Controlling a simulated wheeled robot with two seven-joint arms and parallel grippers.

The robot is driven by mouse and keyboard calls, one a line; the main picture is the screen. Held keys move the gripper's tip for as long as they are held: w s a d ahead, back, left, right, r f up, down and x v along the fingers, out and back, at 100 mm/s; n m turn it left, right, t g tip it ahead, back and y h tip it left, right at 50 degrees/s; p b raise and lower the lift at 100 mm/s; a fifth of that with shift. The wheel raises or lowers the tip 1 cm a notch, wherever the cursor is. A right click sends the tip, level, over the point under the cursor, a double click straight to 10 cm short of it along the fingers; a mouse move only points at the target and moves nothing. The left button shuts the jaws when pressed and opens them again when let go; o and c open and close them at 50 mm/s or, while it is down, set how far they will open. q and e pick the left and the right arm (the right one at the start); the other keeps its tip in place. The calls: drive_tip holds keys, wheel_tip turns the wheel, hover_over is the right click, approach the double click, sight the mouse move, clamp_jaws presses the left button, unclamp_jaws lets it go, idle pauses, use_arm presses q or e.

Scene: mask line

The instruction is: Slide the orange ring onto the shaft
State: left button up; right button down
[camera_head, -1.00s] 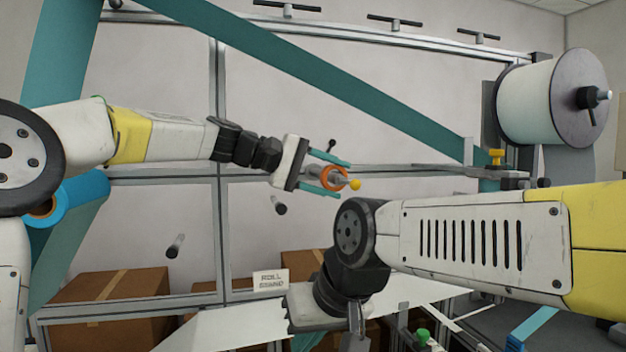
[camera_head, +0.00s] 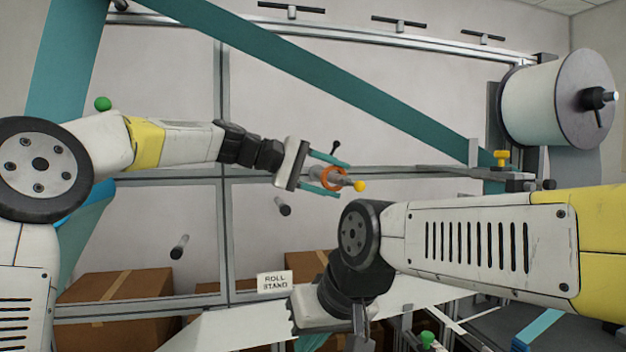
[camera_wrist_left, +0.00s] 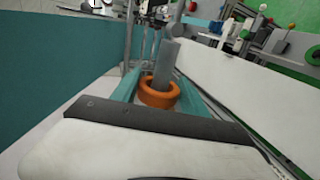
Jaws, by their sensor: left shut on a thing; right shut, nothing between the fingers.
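The orange ring (camera_head: 333,178) is between the teal fingers of my left gripper (camera_head: 335,178), which is shut on it. The grey shaft (camera_head: 346,182) with a yellow tip appears to pass through the ring, with the tip to the right of it. In the left wrist view the ring (camera_wrist_left: 160,93) sits between the fingers and the grey shaft (camera_wrist_left: 166,62) stands in its opening. How far the ring is along the shaft is hard to tell. My right gripper (camera_head: 360,335) is shut and empty, low at the bottom edge.
A "ROLL STAND" sign (camera_head: 275,282) stands on the frame below. Two stub pegs (camera_head: 283,207) (camera_head: 180,247) stick out of the wall. A large white roll (camera_head: 550,100) is at the upper right. A teal web (camera_head: 330,80) runs diagonally above. Cardboard boxes (camera_head: 120,292) lie behind.

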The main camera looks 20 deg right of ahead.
use_arm(q)
drive_tip(key=shift+w+d, duration=0.1)
drive_tip(key=shift+w, duration=1.75)
drive_tip(key=shift+w+d, duration=0.1)
drive_tip(key=shift+w, duration=1.25)
drive_tip(key=shift+w, duration=0.35)
drive_tip(key=shift+f, duration=0.3)
drive_tip(key=o, duration=1.4)
